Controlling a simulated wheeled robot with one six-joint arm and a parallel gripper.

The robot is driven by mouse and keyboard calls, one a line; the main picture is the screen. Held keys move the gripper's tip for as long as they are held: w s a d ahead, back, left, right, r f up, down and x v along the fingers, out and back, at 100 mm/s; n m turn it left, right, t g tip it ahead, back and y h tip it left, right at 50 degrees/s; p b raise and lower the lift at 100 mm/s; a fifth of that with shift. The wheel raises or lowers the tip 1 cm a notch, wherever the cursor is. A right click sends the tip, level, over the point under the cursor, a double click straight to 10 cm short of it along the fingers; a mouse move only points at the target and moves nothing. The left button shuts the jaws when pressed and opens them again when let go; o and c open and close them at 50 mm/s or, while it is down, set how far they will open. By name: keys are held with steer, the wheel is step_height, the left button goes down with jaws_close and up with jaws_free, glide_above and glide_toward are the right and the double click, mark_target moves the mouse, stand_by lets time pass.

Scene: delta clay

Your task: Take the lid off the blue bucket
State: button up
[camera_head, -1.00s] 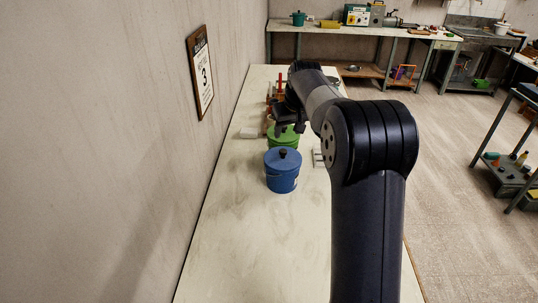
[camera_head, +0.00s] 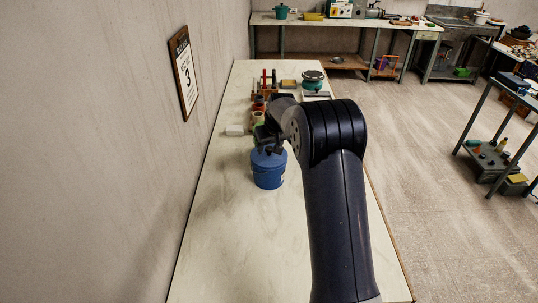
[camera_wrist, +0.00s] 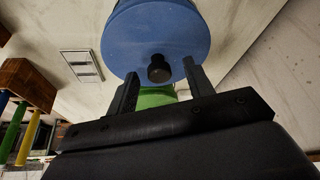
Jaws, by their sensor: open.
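The blue bucket (camera_head: 269,174) stands on the long pale workbench (camera_head: 237,226), with its blue lid (camera_wrist: 150,38) on top. The lid has a dark round knob (camera_wrist: 159,70) at its centre. My gripper (camera_head: 268,149) is above the bucket's lid in the head view and hides part of it. In the wrist view my gripper (camera_wrist: 160,82) is open, its two fingers pointing at the lid with the knob between or just ahead of the tips. I cannot tell whether the fingers touch the lid.
A green object (camera_wrist: 155,97) shows just beyond the blue lid, between the fingers. A small white block (camera_head: 234,130) and a wooden holder with coloured tools (camera_head: 265,84) lie farther back. The near bench is clear.

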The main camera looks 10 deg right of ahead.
steer(key=c, duration=1.1)
steer(key=shift+o, duration=0.2)
steer(key=shift+r, duration=0.1)
